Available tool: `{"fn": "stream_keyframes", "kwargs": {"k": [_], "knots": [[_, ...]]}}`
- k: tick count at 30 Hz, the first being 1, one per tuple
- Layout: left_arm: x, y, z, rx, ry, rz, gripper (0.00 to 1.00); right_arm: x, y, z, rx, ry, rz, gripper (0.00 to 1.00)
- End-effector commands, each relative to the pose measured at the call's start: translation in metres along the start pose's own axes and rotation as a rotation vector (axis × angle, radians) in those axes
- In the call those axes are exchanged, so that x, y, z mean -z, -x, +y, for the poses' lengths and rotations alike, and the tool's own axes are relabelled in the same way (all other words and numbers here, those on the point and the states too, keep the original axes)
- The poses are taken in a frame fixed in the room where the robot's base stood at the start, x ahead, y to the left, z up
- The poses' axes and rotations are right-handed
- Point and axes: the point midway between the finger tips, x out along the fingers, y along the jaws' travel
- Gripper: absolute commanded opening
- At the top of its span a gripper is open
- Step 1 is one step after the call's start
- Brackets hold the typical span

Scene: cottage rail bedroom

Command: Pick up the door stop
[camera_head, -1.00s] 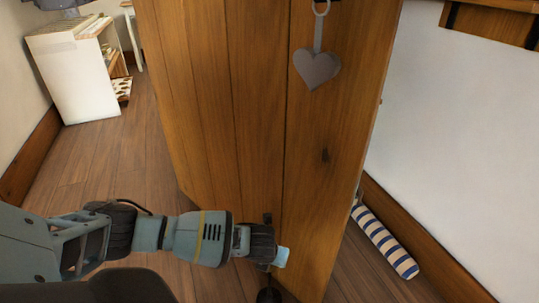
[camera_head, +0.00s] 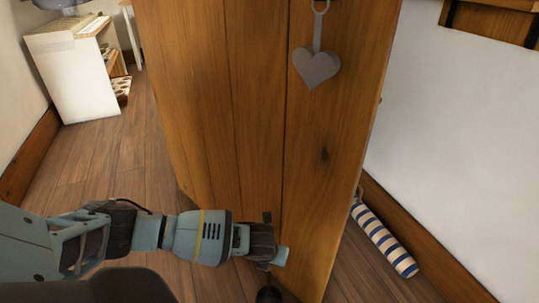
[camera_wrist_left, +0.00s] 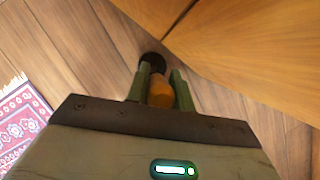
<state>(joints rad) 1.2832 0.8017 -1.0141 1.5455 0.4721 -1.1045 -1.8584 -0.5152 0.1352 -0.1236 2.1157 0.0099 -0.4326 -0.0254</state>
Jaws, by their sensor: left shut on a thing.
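The door stop (camera_wrist_left: 160,93) shows in the left wrist view as an orange-brown wooden piece with a dark round end. My left gripper (camera_wrist_left: 160,76) is shut on it, with one green finger on either side. In the head view the gripper (camera_head: 274,259) is low beside the wooden door, and the door stop's dark end (camera_head: 268,295) shows below it at the bottom edge. The gripper hides the rest of the door stop there. I cannot tell whether the door stop touches the floor or the door. My right gripper is not in view.
The plank door (camera_head: 235,120), with a grey heart hanging (camera_head: 317,68), stands close beside the gripper. A blue-and-white striped roll (camera_head: 385,240) lies along the right wall. A white shelf unit (camera_head: 75,80) stands back left. A red patterned rug (camera_wrist_left: 22,125) lies on the floor.

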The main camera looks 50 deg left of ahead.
Motion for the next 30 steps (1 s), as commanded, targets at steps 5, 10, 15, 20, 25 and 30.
{"fn": "stream_keyframes", "kwargs": {"k": [5,10,15,20,25,30], "knots": [[-0.006,0.009,-0.001,0.004,0.002,-0.006,0.00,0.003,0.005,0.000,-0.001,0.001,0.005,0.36],[-0.012,0.022,-0.002,0.005,0.003,-0.008,0.00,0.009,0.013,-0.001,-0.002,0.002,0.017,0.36],[-0.016,0.032,-0.001,0.005,0.003,-0.007,0.00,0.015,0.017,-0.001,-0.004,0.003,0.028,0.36],[-0.013,0.037,0.005,0.003,0.001,-0.006,0.00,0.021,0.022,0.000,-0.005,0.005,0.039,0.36],[-0.005,0.043,0.017,0.001,0.001,-0.006,0.00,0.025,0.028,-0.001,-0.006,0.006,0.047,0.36],[0.008,0.051,0.034,0.001,0.001,-0.005,0.00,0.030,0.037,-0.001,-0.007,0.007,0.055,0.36]]}}
